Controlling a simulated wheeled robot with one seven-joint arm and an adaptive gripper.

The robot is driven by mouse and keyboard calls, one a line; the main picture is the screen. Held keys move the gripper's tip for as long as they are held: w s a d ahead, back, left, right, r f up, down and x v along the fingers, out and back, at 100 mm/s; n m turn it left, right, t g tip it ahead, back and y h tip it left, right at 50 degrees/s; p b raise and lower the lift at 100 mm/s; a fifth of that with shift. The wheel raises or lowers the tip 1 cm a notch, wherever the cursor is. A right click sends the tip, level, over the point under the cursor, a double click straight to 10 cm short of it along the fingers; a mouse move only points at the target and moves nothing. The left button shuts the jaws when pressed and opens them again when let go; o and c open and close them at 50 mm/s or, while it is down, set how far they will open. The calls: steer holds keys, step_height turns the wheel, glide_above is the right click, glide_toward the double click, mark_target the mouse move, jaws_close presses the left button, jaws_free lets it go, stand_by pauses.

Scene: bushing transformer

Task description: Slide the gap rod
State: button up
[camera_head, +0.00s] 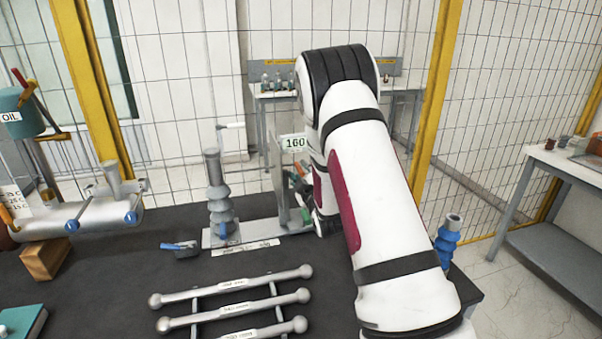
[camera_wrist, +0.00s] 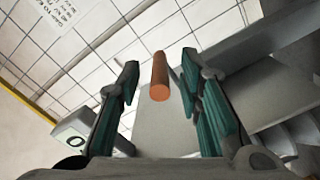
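A copper-coloured rod (camera_wrist: 160,78), apparently the gap rod, shows in the wrist view with its round end towards the camera. My gripper (camera_wrist: 160,70) is open, with one teal-padded finger on each side of the rod and visible space at both sides. In the head view my gripper (camera_head: 299,184) is largely hidden behind my arm, beside the upright plate with the "160" sign (camera_head: 294,143). A grey ribbed bushing (camera_head: 222,204) stands upright on the grey base (camera_head: 262,231) left of that plate.
Three grey bars with ball ends (camera_head: 235,284) lie at the front of the dark table (camera_head: 120,275). A small blue-handled part (camera_head: 180,248) lies left of the base. A blue ribbed bushing (camera_head: 447,241) stands right of my arm. Yellow-posted mesh fencing (camera_head: 437,90) stands behind.

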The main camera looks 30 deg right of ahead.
steer(key=shift+w, duration=0.15)
jaws_close()
steer(key=shift+d, duration=0.15)
steer(key=s+d, duration=0.4)
steer(key=d, duration=1)
steer(key=shift+s+d, duration=0.2)
steer(key=shift+d, duration=0.2)
steer(key=shift+f, duration=0.15)
